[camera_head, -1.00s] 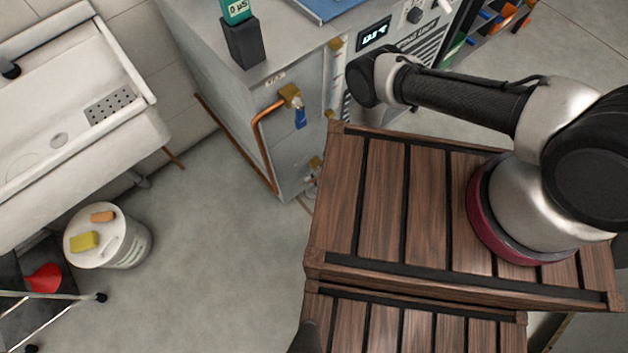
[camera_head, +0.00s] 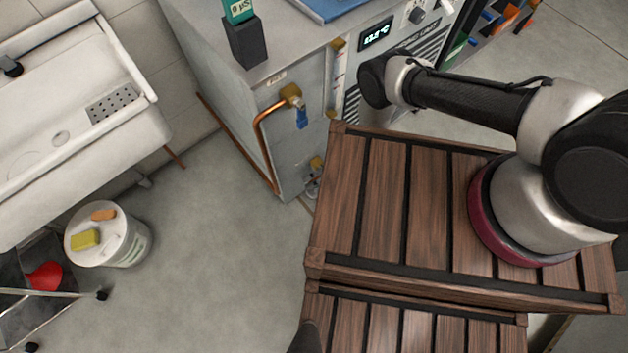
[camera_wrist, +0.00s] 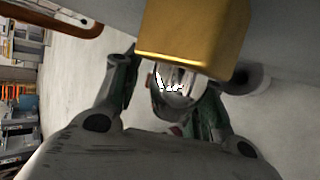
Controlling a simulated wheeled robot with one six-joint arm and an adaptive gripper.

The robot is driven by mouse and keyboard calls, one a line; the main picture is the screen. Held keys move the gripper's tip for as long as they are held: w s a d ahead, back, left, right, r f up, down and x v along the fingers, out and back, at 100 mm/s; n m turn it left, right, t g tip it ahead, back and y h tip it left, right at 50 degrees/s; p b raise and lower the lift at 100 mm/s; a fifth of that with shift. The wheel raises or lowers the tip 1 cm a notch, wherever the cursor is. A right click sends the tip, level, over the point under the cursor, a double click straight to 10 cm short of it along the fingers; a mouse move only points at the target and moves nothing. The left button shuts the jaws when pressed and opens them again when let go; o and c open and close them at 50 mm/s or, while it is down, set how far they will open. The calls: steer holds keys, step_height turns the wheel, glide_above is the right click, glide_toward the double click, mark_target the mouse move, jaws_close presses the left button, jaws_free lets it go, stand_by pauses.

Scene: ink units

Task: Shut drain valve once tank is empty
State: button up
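The ink unit's cabinet (camera_head: 232,95) stands beyond the wooden platform in the head view. Low on its side is a brass valve (camera_head: 316,163) with a pale metal part below it, small and partly unclear. In the wrist view a brass block (camera_wrist: 190,35) is close up, with a shiny metal part (camera_wrist: 172,92) under it. My gripper (camera_wrist: 168,105) has its fingers spread on either side of this metal part. The left finger is apart from it; I cannot tell whether the right one touches. The tank's inside is not visible.
A higher brass valve with a blue handle (camera_head: 302,118) joins a copper pipe (camera_head: 262,145). A sight tube (camera_head: 339,70) runs beside the display (camera_head: 376,35). A white sink (camera_head: 70,110) and a bucket (camera_head: 125,245) stand left. The floor between is clear.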

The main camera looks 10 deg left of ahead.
steer(key=shift+d, duration=0.1)
steer(key=v, duration=1.2)
